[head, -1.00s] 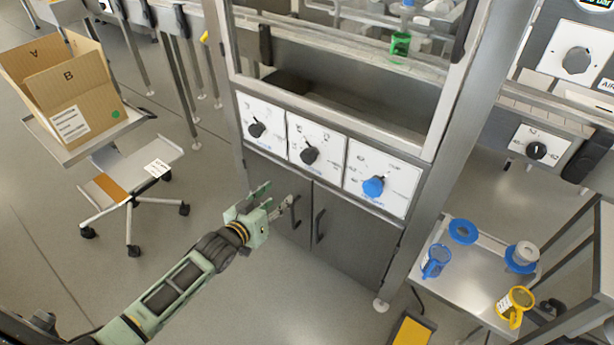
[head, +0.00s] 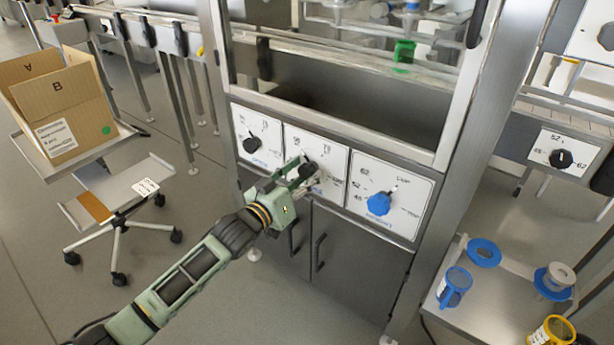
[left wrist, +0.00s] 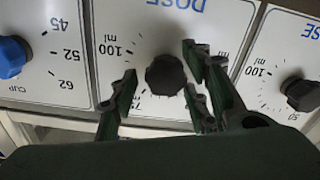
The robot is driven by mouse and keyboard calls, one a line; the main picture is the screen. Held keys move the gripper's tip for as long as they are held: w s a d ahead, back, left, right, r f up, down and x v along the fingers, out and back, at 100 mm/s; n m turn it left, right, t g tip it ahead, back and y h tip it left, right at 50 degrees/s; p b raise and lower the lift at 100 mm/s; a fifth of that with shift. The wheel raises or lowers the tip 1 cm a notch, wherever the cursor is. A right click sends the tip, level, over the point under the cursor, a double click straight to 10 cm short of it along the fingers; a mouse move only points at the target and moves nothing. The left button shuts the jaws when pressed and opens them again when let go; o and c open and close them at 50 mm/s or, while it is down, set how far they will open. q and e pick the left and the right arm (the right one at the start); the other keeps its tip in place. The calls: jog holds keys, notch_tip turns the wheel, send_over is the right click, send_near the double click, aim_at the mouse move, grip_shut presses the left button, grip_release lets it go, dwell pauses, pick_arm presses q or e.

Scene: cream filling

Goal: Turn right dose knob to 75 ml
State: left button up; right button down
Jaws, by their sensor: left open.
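The right dose knob (left wrist: 165,76) is a round black knob on the middle white dial panel (left wrist: 172,27). In the left wrist view the panel appears upside down, with "100 ml" left of the knob and a partly hidden "75" below it. I cannot tell where the knob's pointer stands. In the head view my left gripper (head: 303,172) is at the middle panel and partly covers its knob. My right gripper is not in view.
Cabinet handles (head: 318,252) are below. A side table (head: 473,316) with blue and yellow parts stands right; a cardboard box (head: 60,105) is left. Open floor lies in front.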

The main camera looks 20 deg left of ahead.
pick_arm(q)
jog(key=shift+w+d, duration=0.2)
jog(key=shift+w, duration=0.35)
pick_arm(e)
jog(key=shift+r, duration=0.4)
pick_arm(q)
jog(key=c, duration=1)
